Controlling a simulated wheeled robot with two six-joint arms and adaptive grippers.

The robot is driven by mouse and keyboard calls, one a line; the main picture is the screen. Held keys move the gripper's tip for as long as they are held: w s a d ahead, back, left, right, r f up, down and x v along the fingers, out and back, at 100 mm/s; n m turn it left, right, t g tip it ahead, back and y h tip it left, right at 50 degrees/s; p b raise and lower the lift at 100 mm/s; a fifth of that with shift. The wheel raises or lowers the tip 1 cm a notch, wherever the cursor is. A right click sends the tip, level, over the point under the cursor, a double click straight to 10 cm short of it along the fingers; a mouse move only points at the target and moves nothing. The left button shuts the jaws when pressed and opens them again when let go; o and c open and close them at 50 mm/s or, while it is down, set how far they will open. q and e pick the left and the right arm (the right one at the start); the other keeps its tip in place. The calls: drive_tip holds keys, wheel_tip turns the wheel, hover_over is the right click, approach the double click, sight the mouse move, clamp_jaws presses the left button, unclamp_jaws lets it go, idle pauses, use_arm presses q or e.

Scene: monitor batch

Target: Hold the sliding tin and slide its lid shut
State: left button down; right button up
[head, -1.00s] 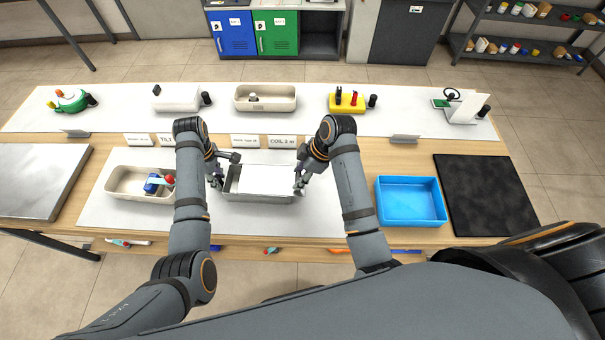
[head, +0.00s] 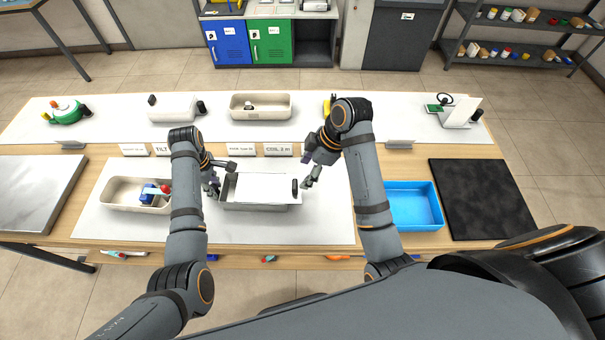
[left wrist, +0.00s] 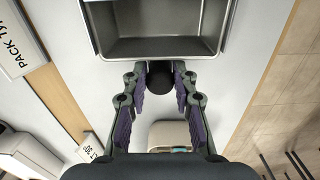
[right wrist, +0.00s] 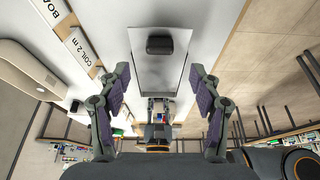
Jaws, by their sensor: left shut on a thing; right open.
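The sliding tin, a grey metal box (head: 228,190), stands on the white mat in the middle of the table. Its pale lid (head: 262,188) covers most of the top and reaches past the right end; the left end is open. The tin's empty interior shows in the left wrist view (left wrist: 160,47). My left gripper (head: 213,184) is shut on a black knob (left wrist: 187,83) at the tin's left end. My right gripper (head: 309,181) is open and empty, just right of the lid's upright black handle (head: 294,188). That handle also shows in the right wrist view (right wrist: 158,45), ahead of the open fingers.
A cream tray (head: 119,195) with a blue and red item stands left of the tin. A blue tray (head: 436,222) and a dark board (head: 482,200) are to the right. Label cards, including one for the coil (head: 278,149), stand behind. The mat in front is clear.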

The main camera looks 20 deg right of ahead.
drive_tip(key=shift+d+f+m, duration=0.1)
drive_tip(key=shift+d+m, duration=0.05)
drive_tip(key=shift+m, duration=0.15)
drive_tip(key=c, duration=0.4)
drive_tip(key=d+m, duration=0.1)
drive_tip(key=m, duration=0.2)
drive_tip(key=d+f+m, duration=0.1)
drive_tip(key=m, duration=0.1)
drive_tip(key=d+f+m, duration=0.1)
drive_tip(key=d+m, duration=0.1)
drive_tip(key=m, duration=0.1)
drive_tip(key=shift+s+f+m+t+y, duration=0.2)
drive_tip(key=shift+s+m+t+y, duration=0.1)
drive_tip(key=shift+y, duration=0.1)
clamp_jaws()
drive_tip(key=s+d+r+m+y, duration=0.1)
drive_tip(key=d+m, duration=0.2)
drive_tip(key=m, duration=1)
drive_tip(key=s+d+r+m+y, duration=0.1)
drive_tip(key=d+m+y, duration=0.1)
drive_tip(key=m, duration=1.1)
drive_tip(key=shift+s+d+r+m+t, duration=0.35)
drive_tip(key=shift+d+m+t, duration=0.05)
drive_tip(key=shift+d, duration=0.5)
